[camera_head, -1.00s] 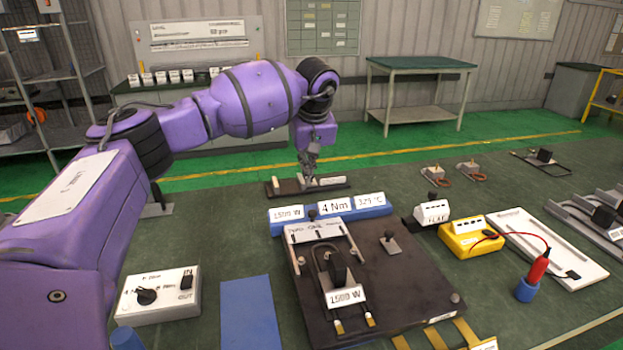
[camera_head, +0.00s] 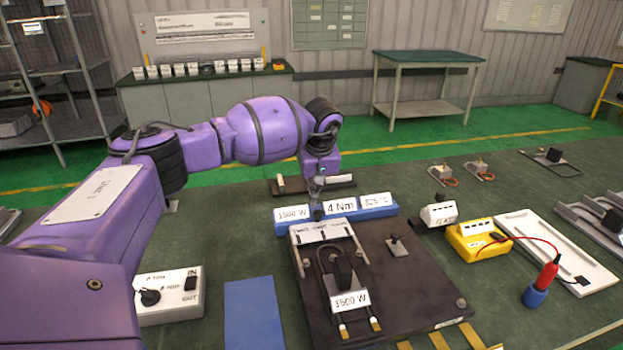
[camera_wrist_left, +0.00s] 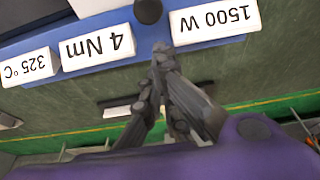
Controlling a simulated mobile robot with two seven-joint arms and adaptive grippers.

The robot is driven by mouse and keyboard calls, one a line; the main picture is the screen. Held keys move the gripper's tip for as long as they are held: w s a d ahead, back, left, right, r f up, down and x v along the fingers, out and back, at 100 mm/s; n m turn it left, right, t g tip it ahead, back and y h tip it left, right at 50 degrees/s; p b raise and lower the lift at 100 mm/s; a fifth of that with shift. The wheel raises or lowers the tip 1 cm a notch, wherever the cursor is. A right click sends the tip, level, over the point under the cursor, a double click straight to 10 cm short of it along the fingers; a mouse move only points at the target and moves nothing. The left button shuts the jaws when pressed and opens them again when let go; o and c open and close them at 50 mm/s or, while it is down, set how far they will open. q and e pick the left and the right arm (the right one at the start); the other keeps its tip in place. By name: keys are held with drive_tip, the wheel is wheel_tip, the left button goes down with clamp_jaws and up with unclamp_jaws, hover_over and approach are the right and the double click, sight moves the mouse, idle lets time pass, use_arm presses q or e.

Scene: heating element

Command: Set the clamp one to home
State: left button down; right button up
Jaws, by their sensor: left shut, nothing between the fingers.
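A dark fixture plate (camera_head: 425,290) lies on the bench and carries a white lettered strip (camera_head: 322,232) along its back edge. A dark round knob (camera_head: 317,214) stands at this strip, in front of the blue label block (camera_head: 377,212); it also shows in the left wrist view (camera_wrist_left: 148,11). I cannot tell for sure that this is clamp one. A small grey lever piece (camera_head: 397,246) stands further right on the plate. My left gripper (camera_head: 316,194) is shut and empty, pointing down just behind the knob, over the label block; its fingertips show in the left wrist view (camera_wrist_left: 161,48). My right gripper is not visible.
A looped heating element with a 1500 W label (camera_head: 350,300) lies on the plate. To the right are a white block (camera_head: 438,213), a yellow box (camera_head: 477,242) and a red probe (camera_head: 549,275). A switch box (camera_head: 168,295) stands left. A dark tray (camera_head: 340,182) lies behind the gripper.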

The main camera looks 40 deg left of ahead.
use_arm(q)
drive_tip(key=shift+s+d+r, duration=0.3)
drive_tip(key=shift+s+d, duration=0.25)
drive_tip(key=shift+s, duration=0.05)
drive_tip(key=shift+f, duration=0.15)
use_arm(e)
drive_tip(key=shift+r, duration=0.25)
use_arm(q)
drive_tip(key=p, duration=0.4)
hover_over(322, 230)
drive_tip(key=shift+s+d+r, duration=0.15)
drive_tip(key=shift+d+r, duration=0.1)
drive_tip(key=shift+d, duration=0.1)
drive_tip(key=shift+s+d+f, duration=0.1)
drive_tip(key=shift+s+d, duration=0.15)
drive_tip(key=shift+d, duration=0.05)
drive_tip(key=shift+s+f, duration=0.15)
drive_tip(key=shift+f, duration=0.15)
drive_tip(key=shift+d, duration=0.1)
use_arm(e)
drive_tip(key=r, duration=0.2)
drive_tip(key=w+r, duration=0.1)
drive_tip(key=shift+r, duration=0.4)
